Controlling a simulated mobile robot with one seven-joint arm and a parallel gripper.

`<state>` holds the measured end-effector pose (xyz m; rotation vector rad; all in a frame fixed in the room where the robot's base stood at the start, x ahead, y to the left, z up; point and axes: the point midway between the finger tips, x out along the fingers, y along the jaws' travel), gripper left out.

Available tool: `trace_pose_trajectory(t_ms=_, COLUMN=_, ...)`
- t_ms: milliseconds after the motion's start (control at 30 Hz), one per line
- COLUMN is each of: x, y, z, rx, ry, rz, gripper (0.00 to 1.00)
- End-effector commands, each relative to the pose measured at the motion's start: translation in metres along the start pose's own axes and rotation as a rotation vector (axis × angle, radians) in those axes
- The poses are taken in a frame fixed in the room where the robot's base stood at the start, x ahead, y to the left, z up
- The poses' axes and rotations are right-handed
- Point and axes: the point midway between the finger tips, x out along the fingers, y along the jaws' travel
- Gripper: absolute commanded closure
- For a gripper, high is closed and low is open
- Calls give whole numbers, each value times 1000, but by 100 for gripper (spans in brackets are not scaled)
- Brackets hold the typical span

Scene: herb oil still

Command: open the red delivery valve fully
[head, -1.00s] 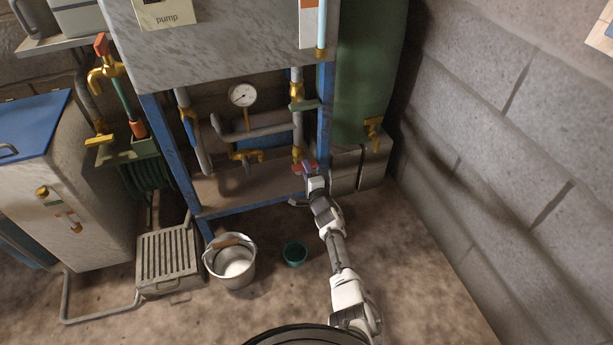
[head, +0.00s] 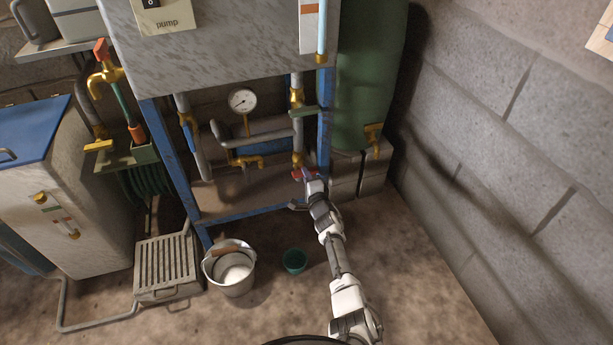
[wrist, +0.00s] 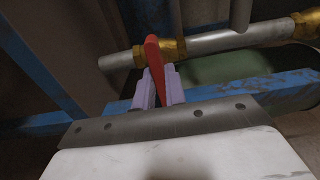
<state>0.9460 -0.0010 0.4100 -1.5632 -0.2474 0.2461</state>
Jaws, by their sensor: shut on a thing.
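The red delivery valve has a red lever (head: 298,174) at the lower end of the brass-fitted pipe, low on the right side of the blue frame. In the wrist view the red lever (wrist: 153,52) stands between my two purple fingers, roughly across the grey pipe (wrist: 222,42). Brass fittings (wrist: 172,49) of the valve show behind it. My gripper (wrist: 157,76) is shut on the lever. In the head view my gripper (head: 309,178) is at the lever and partly hides it.
A pressure gauge (head: 242,100) and grey pipes are left of the valve. The blue frame post (head: 325,130) and green tank (head: 368,80) are close on the right. A metal bucket (head: 230,283) and green pot (head: 294,261) stand on the floor below.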

Motion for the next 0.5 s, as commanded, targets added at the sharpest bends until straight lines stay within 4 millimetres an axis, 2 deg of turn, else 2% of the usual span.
trace_pose_trajectory(t_ms=267, x=0, y=-1, z=0, rx=-93, ry=0, rz=1, gripper=100)
trace_pose_trajectory(t_ms=500, x=0, y=-1, z=0, rx=-282, ry=0, rz=1, gripper=100)
